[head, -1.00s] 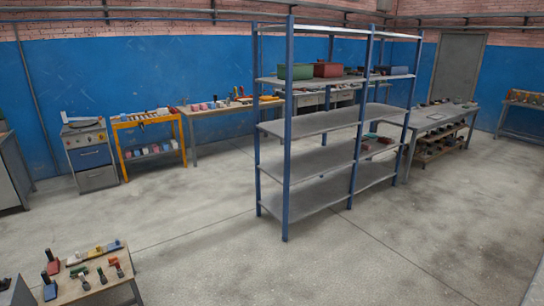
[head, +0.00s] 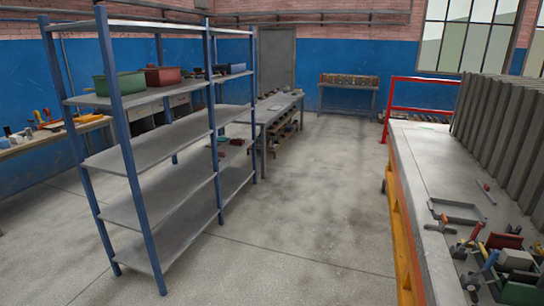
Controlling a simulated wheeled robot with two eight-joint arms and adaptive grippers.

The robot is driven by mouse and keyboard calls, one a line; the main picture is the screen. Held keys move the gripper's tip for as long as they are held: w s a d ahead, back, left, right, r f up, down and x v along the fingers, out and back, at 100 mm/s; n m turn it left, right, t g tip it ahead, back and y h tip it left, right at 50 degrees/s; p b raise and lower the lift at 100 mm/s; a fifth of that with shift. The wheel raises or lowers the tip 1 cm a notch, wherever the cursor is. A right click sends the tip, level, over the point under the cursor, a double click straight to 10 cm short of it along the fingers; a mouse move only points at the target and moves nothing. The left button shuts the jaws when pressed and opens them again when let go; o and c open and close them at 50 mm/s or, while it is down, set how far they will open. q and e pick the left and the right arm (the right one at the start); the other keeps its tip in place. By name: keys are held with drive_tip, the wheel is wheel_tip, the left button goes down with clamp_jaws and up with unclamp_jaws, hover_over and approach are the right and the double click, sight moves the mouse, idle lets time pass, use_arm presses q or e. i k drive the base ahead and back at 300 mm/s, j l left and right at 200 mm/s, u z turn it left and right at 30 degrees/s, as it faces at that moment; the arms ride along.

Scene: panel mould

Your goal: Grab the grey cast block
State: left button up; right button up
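A small pale grey block (head: 515,259) is at the lower right of the head view, among tools on the long bench (head: 425,185). It may be the grey cast block, but it is small and I cannot be sure. A dark green box-like thing (head: 522,291) is just below it, and a dark red piece (head: 504,241) is just above it. Neither of my grippers is in view.
A shallow grey tray (head: 457,211) lies on the bench, near a row of upright grey panels (head: 500,125). A red rail (head: 425,80) stands at the bench's far end. A blue-post shelf rack (head: 150,150) stands at left. The floor (head: 310,205) between rack and bench is clear.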

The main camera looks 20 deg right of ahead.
sight(508, 257)
drive_tip(key=i+l+z, duration=0.25)
drive_tip(key=i+z, duration=0.15)
drive_tip(key=i, duration=0.15)
drive_tip(key=i+z, duration=0.45)
drive_tip(key=i+j+z, duration=0.1)
drive_tip(key=i+z, duration=0.3)
drive_tip(key=i, duration=0.3)
drive_tip(key=i+z, duration=0.3)
drive_tip(key=i, duration=0.15)
drive_tip(key=i+j+z, duration=0.3)
drive_tip(key=i+z, duration=0.15)
drive_tip(key=z, duration=0.25)
drive_tip(key=i+j+z, duration=0.1)
drive_tip(key=z, duration=0.35)
drive_tip(key=i+j+z, duration=0.1)
drive_tip(key=z, duration=0.3)
drive_tip(key=i+j+z, duration=0.2)
drive_tip(key=z, duration=0.25)
drive_tip(key=i+z, duration=0.15)
drive_tip(key=z, duration=0.3)
drive_tip(key=i+j+z, duration=0.15)
drive_tip(key=z, duration=0.3)
drive_tip(key=i+j+z, duration=0.1)
drive_tip(key=z, duration=0.35)
drive_tip(key=i+j+z, duration=0.1)
drive_tip(key=z, duration=0.35)
drive_tip(key=k+j, duration=0.05)
drive_tip(key=j, duration=0.05)
